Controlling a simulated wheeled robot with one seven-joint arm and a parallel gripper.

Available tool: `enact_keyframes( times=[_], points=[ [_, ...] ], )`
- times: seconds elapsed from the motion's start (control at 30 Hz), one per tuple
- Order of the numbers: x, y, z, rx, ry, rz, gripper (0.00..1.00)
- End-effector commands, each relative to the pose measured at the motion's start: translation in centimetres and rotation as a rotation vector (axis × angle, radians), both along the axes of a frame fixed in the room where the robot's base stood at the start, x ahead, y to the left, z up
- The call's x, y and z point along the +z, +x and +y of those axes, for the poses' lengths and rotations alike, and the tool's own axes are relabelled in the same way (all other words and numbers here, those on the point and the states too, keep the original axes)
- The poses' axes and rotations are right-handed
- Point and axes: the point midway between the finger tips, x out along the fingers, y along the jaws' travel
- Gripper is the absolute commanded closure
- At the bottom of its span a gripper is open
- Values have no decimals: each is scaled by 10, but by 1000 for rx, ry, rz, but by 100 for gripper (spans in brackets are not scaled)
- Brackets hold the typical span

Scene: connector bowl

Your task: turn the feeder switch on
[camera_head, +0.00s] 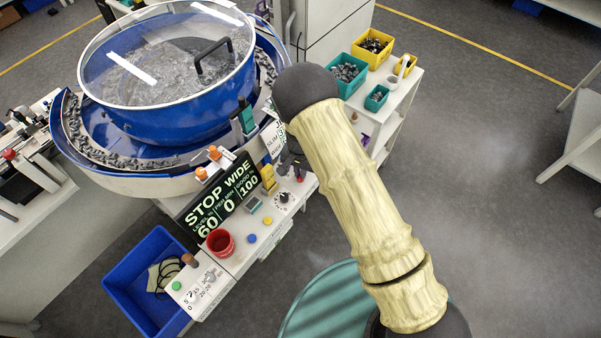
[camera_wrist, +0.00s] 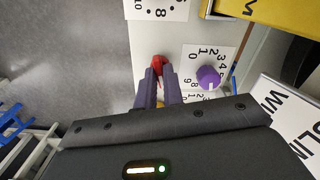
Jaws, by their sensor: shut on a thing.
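A small red part (camera_wrist: 158,66), which looks like the feeder switch, stands on the white panel (camera_wrist: 185,32) in the wrist view. My gripper (camera_wrist: 159,75) has its two dark fingers closed around it, hiding much of it. Whether the switch is on or off cannot be made out.
A purple knob (camera_wrist: 209,78) on a numbered dial is close to the right of my fingers. A blue bin (camera_head: 125,285) stands below left.

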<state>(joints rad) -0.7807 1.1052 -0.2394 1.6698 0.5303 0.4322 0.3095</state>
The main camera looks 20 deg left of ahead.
Motion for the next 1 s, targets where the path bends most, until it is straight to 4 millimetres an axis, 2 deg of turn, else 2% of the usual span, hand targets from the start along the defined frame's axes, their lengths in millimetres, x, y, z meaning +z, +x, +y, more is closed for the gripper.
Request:
enact_keyframes(
  times=[0.7,1.0],
  points=[
    [1,0,1,-681,0,-1,100],
    [1,0,1,-922,0,-1,100]
  ],
)
